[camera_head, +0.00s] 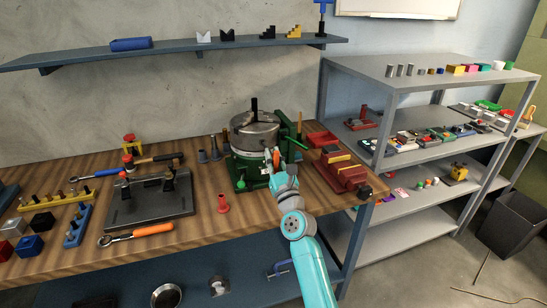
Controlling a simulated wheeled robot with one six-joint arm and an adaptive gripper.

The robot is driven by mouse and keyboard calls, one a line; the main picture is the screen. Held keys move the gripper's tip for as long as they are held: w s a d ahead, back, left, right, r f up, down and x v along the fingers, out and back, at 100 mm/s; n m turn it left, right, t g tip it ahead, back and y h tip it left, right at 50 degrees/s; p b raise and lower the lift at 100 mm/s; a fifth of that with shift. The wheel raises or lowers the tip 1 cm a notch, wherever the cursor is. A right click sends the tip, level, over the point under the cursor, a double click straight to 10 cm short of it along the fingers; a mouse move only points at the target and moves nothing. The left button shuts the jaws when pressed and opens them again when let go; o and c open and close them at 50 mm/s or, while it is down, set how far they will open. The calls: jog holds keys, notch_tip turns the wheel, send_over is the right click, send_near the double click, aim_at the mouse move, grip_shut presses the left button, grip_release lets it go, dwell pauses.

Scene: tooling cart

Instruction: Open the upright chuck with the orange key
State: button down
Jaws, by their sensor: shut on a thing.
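The upright chuck (254,134) is a round grey metal body with its face up, on a green base (246,172) at the back of the wooden bench. A dark bar stands up from its top. My gripper (270,166), at the end of the teal arm, is at the chuck's front right side. It is shut on the orange key (276,157), of which only a small orange part shows. The key's tip and the socket are too small and hidden to tell whether the key is seated.
A red vise (341,172) stands close on the right. A red cone-shaped piece (223,204) and a dark fixture plate (150,208) are to the left. A wrench with an orange handle (153,229) lies in front. A wall shelf (180,50) hangs above; a grey rack (440,70) stands right.

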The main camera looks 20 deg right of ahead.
jog(key=shift+w, duration=0.2)
jog(key=shift+w, duration=0.5)
jog(key=shift+n+y, duration=0.4)
jog(key=shift+n, duration=0.3)
dwell(0.5)
jog(key=n+y, duration=0.1)
jog(key=n, duration=0.1)
jog(key=n+y, duration=0.2)
jog(key=n, duration=0.1)
jog(key=shift+a+n, duration=0.15)
jog(key=shift+n, duration=0.15)
jog(key=n+y, duration=0.1)
jog(key=n, duration=0.1)
jog(key=n+g, duration=0.1)
jog(key=n, duration=0.1)
jog(key=shift+a+n+g+y, duration=0.15)
jog(key=shift+n+g+y, duration=0.15)
jog(key=shift+y, duration=0.1)
jog(key=n+g, duration=0.1)
jog(key=n, duration=0.2)
jog(key=n+g+y, duration=0.1)
jog(key=n, duration=0.3)
jog(key=f+n+g, duration=0.1)
jog(key=n+g, duration=0.1)
jog(key=n, duration=0.2)
jog(key=shift+a, duration=0.3)
